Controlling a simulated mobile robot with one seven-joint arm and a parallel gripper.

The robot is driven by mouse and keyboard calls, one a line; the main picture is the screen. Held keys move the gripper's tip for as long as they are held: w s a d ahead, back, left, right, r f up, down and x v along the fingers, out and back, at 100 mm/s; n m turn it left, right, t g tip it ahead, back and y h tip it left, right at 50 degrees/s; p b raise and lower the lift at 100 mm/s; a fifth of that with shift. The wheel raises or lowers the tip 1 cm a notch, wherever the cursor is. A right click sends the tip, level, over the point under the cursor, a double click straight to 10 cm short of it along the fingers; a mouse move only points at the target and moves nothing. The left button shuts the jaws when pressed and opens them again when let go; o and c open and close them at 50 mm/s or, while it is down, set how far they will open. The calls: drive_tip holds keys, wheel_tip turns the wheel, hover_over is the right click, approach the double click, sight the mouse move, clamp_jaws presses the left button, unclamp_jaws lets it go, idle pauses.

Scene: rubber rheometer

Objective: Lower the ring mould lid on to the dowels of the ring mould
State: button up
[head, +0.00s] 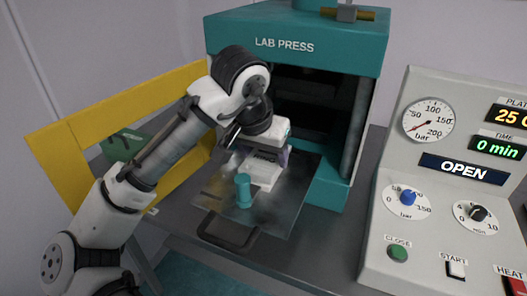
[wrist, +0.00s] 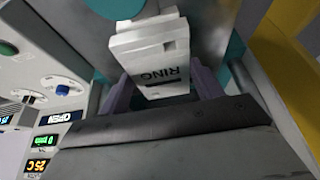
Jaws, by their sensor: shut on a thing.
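My gripper (head: 270,160) hangs over the tray of the press, its fingers pointing down. In the wrist view the two purple fingers (wrist: 165,85) stand either side of a white block lettered RING, the ring mould lid (wrist: 160,75), and are shut on it. The ring mould (head: 262,180), white, is right below the lid on the tray. In the wrist view the mould (wrist: 147,42) shows just beyond the lid. Whether lid and mould touch cannot be told. The dowels are hidden.
The metal tray (head: 285,205) has a dark handle (head: 228,232) at its front. A teal cylinder (head: 243,190) stands close in front of the mould. The lab press (head: 295,40) rises behind, a yellow frame (head: 60,165) is at left, and the control panel (head: 440,180), reading OPEN, is at right.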

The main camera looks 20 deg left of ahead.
drive_tip(key=o, duration=1.3)
drive_tip(key=v, duration=1.3)
drive_tip(key=shift+s+r+b, duration=0.1)
drive_tip(key=shift+r+b, duration=0.25)
drive_tip(key=shift+b, duration=0.05)
